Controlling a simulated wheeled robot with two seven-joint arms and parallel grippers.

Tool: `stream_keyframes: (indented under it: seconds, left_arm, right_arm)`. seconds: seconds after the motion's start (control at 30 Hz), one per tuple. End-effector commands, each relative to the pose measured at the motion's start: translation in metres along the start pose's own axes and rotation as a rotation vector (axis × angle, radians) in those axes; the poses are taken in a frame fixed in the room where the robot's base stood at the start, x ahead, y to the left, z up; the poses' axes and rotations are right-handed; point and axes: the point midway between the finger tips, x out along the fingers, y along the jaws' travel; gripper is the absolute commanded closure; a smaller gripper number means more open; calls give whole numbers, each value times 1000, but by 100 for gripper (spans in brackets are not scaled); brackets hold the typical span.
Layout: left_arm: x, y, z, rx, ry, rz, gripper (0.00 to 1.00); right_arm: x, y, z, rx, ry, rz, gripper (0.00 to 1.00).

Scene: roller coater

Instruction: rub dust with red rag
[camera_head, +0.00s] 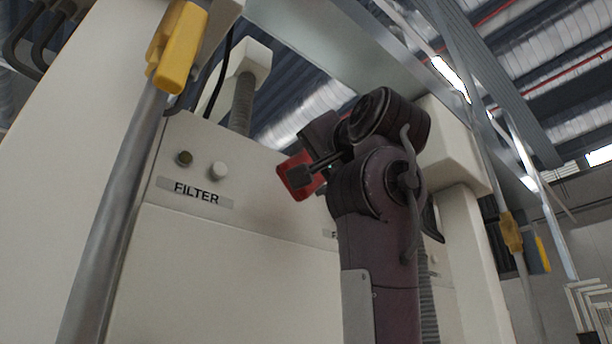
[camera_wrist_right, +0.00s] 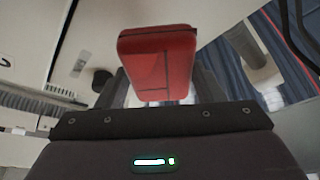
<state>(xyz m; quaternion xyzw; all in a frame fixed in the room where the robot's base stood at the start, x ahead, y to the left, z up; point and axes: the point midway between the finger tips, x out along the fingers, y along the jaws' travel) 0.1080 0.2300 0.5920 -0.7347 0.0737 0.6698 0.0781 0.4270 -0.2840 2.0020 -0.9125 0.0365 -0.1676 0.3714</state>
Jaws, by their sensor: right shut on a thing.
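The red rag (camera_head: 299,176) is a small flat red block in the head view, in front of the pale machine panel (camera_head: 180,270). My right gripper (camera_head: 312,174) is shut on it, with the arm raised from below. In the right wrist view the rag (camera_wrist_right: 158,62) fills the space between the fingers of my right gripper (camera_wrist_right: 160,92). A faint brownish smudge, perhaps dust (camera_head: 285,222), shows on the panel just below the rag. Whether the rag touches the panel cannot be told. My left gripper is out of view.
A FILTER label (camera_head: 195,193) and two round knobs (camera_head: 218,170) are on the panel at left. A grey pole with a yellow clamp (camera_head: 178,48) stands at front left. Another pole with yellow clamps (camera_head: 511,232) is at right. A pale beam crosses above my arm.

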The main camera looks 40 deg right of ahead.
Motion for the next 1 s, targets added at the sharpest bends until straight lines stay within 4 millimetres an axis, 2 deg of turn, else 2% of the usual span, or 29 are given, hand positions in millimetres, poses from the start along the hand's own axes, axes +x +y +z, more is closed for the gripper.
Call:
stream_keyframes:
  seconds: [0.27,0.63,1.0]
  left_arm:
    - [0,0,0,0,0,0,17]
    - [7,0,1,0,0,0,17]
    - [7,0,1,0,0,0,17]
  right_arm:
    - [-1,0,-1,0,1,0,61]
    - [-26,0,-11,0,1,0,61]
    - [-28,0,-12,-1,0,0,61]
